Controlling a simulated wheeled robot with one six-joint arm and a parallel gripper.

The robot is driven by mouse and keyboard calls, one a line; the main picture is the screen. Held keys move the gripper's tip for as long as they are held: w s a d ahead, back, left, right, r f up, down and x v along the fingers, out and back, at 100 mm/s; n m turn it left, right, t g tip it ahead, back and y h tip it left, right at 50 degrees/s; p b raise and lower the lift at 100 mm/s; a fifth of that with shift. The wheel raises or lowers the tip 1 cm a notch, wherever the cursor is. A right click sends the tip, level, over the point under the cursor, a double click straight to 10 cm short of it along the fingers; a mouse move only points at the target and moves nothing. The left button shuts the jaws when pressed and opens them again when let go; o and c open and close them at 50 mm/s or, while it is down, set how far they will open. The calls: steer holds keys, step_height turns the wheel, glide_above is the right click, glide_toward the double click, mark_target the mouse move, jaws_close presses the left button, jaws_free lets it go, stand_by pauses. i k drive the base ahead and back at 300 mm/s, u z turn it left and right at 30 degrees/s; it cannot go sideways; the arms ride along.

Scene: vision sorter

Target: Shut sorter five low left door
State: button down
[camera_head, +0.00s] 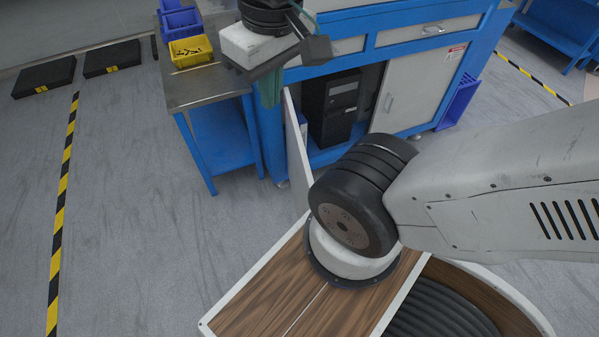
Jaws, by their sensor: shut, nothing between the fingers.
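The low left door (297,152) of the blue sorter stands swung open and shows as a narrow, light panel, nearly edge-on. The compartment to its right is exposed. My gripper (269,92) hangs below my wrist at the top of the view, with narrow green fingers pointing down. It is shut and empty, just left of the door's upper end. I cannot tell whether it touches the door. The wrist hides part of the sorter's upper left front.
A black computer tower (333,108) stands inside the open compartment. The low right door (410,92) is shut. A metal-topped side table (193,88) with a yellow bin (191,51) stands at left. My arm covers the lower right. Grey floor (130,220) at left is clear.

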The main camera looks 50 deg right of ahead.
mark_target(301, 176)
steer(key=z, duration=0.4)
steer(key=i, duration=0.4)
steer(key=u, duration=0.6)
steer(key=k, duration=1.8)
steer(key=z, duration=0.9)
steer(key=i, duration=0.95)
